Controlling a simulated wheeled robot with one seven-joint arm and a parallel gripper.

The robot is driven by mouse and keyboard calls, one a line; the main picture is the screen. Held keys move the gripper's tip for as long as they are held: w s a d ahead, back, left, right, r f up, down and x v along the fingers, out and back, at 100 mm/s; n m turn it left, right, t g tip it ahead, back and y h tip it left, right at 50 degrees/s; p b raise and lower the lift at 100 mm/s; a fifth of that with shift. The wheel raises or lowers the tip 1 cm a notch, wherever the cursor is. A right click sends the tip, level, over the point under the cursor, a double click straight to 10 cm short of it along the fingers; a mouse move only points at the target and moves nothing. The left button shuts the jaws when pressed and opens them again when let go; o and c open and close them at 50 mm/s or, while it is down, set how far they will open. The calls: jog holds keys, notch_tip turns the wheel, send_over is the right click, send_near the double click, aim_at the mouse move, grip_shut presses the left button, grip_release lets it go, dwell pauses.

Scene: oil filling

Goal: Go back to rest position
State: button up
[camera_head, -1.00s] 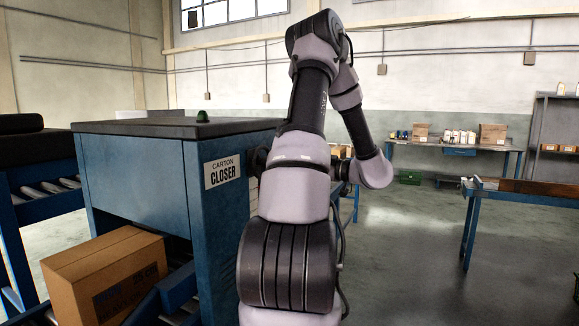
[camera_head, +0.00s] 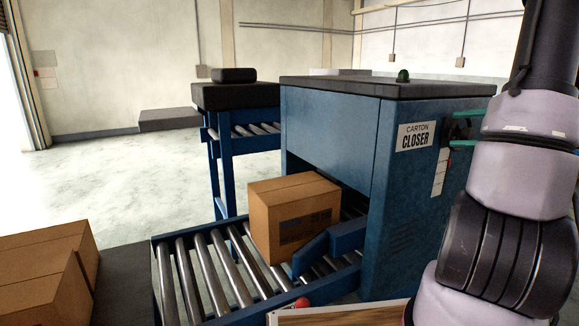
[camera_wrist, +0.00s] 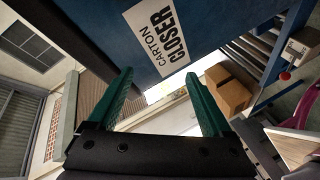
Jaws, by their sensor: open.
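My gripper (camera_wrist: 158,76) is open and empty in the wrist view. Its two green fingers stand well apart with nothing between them. The blue carton closer, with its white label (camera_wrist: 157,38), lies just beyond the fingertips in that view. In the head view the gripper's green fingers (camera_head: 462,128) show at the right edge, close beside the right side of the carton closer (camera_head: 330,130). My arm hides most of the gripper there. I cannot tell how wide the gap to the machine is.
A cardboard box (camera_head: 290,218) sits on the roller conveyor (camera_head: 215,272) at the closer's opening. More boxes (camera_head: 45,275) stand at the lower left. A green button (camera_head: 403,76) tops the machine. A red knob (camera_head: 302,302) is at the conveyor's front edge. Open floor lies at the left.

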jog(key=s+a+r+m+g+h, duration=0.1)
jog(key=s+a+r+m+h, duration=0.1)
jog(key=a+m, duration=0.6)
jog(key=s+a+r+m+g+h, duration=0.1)
jog(key=s+a+m+h, duration=0.3)
jog(key=a+m, duration=0.4)
jog(key=s+a+r+m+g+h, duration=0.1)
jog(key=s+a+r+m+h, duration=0.2)
jog(key=s+a+m, duration=0.2)
jog(key=a+m, duration=0.3)
jog(key=shift+a+r+g, duration=0.2)
jog(key=shift+r+g, duration=0.2)
